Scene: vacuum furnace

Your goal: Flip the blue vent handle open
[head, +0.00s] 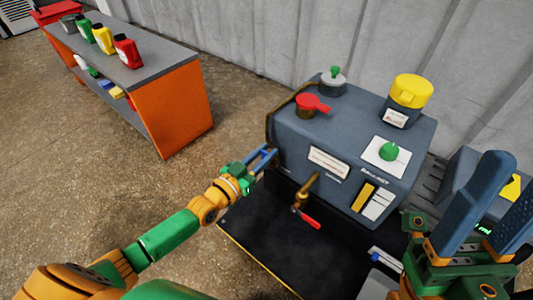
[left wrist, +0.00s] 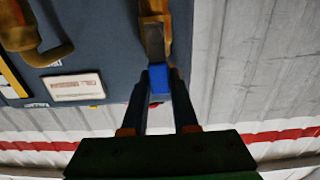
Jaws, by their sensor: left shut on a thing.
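The blue vent handle (left wrist: 159,80) shows in the left wrist view at the end of a brass pipe fitting (left wrist: 154,35). My left gripper (left wrist: 159,73) is shut on it, one finger on each side. In the head view my left gripper (head: 264,158) is at the left side of the grey-blue furnace unit (head: 340,130), and the handle cannot be made out clearly there. A brass pipe (head: 269,118) runs down that side. My right gripper (head: 515,178) is raised at the right edge of the head view, with its fingers apart and nothing between them.
The unit carries a red-handled valve (head: 313,103), a yellow cap (head: 410,91), a green knob (head: 388,151) and a front brass tap with a red lever (head: 308,218). An orange bench (head: 175,110) with bottles stands at the back left. Floor between is clear.

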